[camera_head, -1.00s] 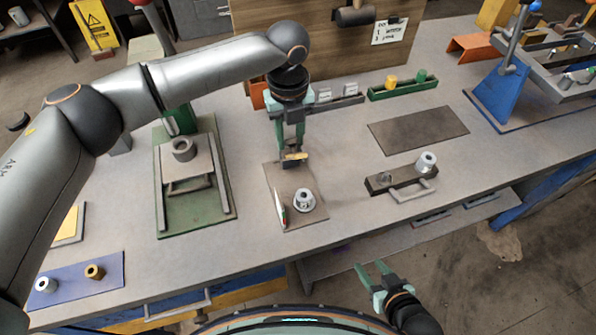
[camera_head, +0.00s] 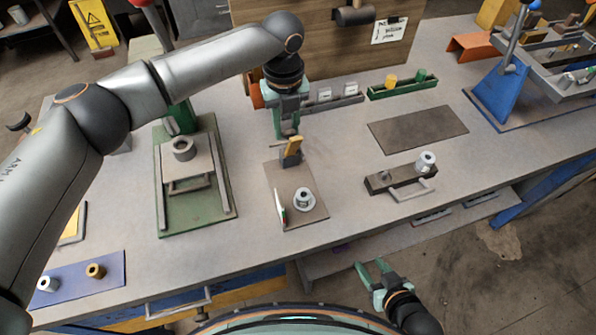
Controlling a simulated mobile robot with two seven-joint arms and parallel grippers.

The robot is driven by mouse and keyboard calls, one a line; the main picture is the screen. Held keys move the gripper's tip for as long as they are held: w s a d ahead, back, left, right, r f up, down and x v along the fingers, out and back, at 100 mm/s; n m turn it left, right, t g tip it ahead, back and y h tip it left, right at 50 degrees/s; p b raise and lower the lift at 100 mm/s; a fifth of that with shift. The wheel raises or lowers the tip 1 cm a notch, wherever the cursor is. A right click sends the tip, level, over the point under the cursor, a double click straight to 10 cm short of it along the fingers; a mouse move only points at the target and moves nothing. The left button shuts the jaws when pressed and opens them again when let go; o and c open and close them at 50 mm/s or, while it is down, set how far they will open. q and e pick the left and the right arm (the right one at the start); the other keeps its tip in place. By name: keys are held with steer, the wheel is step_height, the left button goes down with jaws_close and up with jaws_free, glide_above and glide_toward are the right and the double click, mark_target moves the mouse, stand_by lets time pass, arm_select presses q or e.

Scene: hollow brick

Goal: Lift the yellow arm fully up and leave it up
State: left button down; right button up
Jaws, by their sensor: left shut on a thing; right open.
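The yellow arm (camera_head: 293,147) stands tilted up from a dark block (camera_head: 290,160) at the back edge of a brown plate (camera_head: 314,188) on the bench. My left gripper (camera_head: 288,136) is at the arm's upper end, pointing down, and is shut on it. Its fingers hide part of the arm's top. A silver ring-shaped part (camera_head: 304,199) sits on the front of the plate, with a thin white and red upright piece (camera_head: 280,206) beside it. My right gripper (camera_head: 372,276) is open and empty, below the bench's front edge.
A green press fixture (camera_head: 196,205) stands left of the plate. A dark block with a grey handle (camera_head: 402,180) lies to the right. A grey tray (camera_head: 335,103) and a green tray (camera_head: 404,87) stand behind. A dark flat mat (camera_head: 418,129) is bare.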

mark_target(289, 132)
arm_select(q)
steer(key=shift+w+a+r, duration=0.1)
steer(key=shift+w+a, duration=0.05)
steer(key=shift+w, duration=0.3)
steer(key=c, duration=1.6)
jaws_free()
steer(key=shift+c, duration=1.8)
jaws_free()
steer(key=r+p, duration=0.1)
steer(key=s+r, duration=0.1)
steer(key=r+p, duration=0.1)
steer(key=r, duration=0.1)
steer(key=shift+s+d+p, duration=0.25)
steer(key=shift+s+p, duration=0.05)
steer(key=shift+p, duration=0.05)
steer(key=shift+s+d+r, duration=0.1)
steer(key=shift+s+r, duration=0.15)
steer(key=shift+r, duration=0.4)
steer(key=shift+s+d+r, duration=0.1)
steer(key=shift+s+r, duration=0.1)
steer(key=shift+r, duration=0.4)
steer(key=shift+s+r, duration=0.25)
steer(key=shift+r, duration=0.4)
